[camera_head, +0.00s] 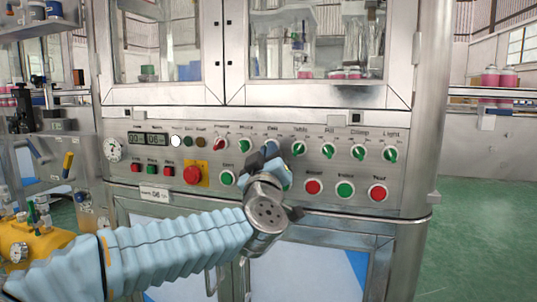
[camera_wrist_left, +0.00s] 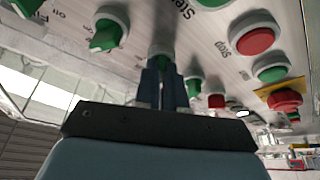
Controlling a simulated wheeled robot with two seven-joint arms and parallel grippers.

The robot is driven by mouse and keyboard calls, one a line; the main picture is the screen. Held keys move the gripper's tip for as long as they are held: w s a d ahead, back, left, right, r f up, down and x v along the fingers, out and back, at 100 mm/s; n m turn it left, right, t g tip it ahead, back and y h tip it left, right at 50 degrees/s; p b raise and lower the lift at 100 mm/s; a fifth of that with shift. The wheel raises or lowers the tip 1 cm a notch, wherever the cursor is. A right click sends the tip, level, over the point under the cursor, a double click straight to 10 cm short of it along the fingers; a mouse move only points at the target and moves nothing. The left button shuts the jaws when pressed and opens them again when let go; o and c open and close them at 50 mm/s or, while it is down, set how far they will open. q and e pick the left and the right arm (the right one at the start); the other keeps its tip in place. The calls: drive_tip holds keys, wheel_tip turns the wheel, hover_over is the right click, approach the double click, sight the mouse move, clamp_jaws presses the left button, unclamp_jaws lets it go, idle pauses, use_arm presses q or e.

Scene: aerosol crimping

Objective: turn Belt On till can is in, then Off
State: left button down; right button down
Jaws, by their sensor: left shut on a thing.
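The control panel (camera_head: 165,140) spans the machine front, with a row of rotary knobs under labels. My left gripper (camera_head: 270,152) reaches up to the place below the "Belt" label, and its fingers cover that knob in the head view. In the left wrist view the fingers (camera_wrist_left: 165,82) are shut on the Belt knob (camera_wrist_left: 160,51), whose green and white edge shows beyond them. Its exact turn angle is hidden. Several pink cans (camera_head: 497,78) stand on the belt at the right. More pink-red cans (camera_head: 345,73) show behind the window. My right gripper is not in view.
The Mode knob (camera_head: 245,145) and Table knob (camera_head: 298,149) flank the gripper closely. A red emergency button (camera_head: 193,175) sits on a yellow plate to the left. Red and green push buttons (camera_head: 345,190) lie below right. The green floor (camera_head: 480,195) at right is clear.

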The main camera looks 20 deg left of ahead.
use_arm(q)
drive_tip(key=c, duration=1.2)
unclamp_jaws()
drive_tip(key=v, duration=1.3)
drive_tip(key=shift+s+f, duration=0.2)
drive_tip(key=shift+s, duration=0.15)
